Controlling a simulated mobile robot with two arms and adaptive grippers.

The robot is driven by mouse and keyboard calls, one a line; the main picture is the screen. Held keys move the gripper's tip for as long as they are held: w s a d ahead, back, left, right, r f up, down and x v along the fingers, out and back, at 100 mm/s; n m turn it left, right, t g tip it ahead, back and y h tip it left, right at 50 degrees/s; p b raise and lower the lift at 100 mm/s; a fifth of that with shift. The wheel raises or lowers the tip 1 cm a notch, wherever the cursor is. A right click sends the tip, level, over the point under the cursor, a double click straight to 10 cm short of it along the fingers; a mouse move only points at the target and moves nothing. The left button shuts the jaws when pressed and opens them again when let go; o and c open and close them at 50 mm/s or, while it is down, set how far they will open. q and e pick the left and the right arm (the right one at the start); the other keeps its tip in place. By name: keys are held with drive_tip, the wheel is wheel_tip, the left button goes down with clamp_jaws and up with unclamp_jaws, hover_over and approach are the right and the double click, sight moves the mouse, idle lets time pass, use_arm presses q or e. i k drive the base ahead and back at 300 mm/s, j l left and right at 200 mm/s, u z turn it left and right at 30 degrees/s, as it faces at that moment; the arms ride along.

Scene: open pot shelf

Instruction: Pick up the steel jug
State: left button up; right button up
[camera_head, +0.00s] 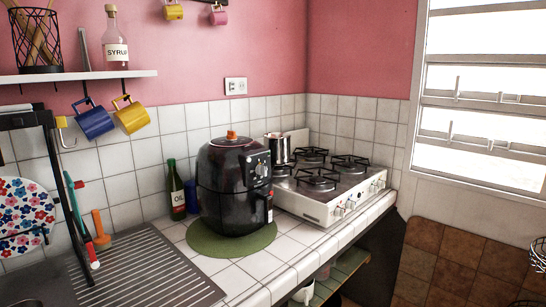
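A shiny metal vessel (278,147), which looks like the steel jug, stands upright at the back left of the white gas stove (318,205). The black air fryer in front hides part of it, and I cannot clearly make out a handle or spout. Neither of my grippers shows in the head view.
The black air fryer (234,185) stands on a green round mat (205,241), beside an oil bottle (176,190). A grey ribbed drainer (150,270) lies at left. Below the counter, a green shelf (345,266) holds partly hidden items. Mugs (130,116) hang from the wall shelf (80,77).

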sight(277, 151)
drive_tip(key=i+l+u, duration=0.1)
drive_tip(key=i+l, duration=0.2)
drive_tip(key=i+l+u, duration=0.15)
drive_tip(key=i+l, duration=0.2)
drive_tip(key=l, duration=0.2)
drive_tip(key=i+l+u, duration=0.1)
drive_tip(key=i+l, duration=0.15)
drive_tip(key=l, duration=0.2)
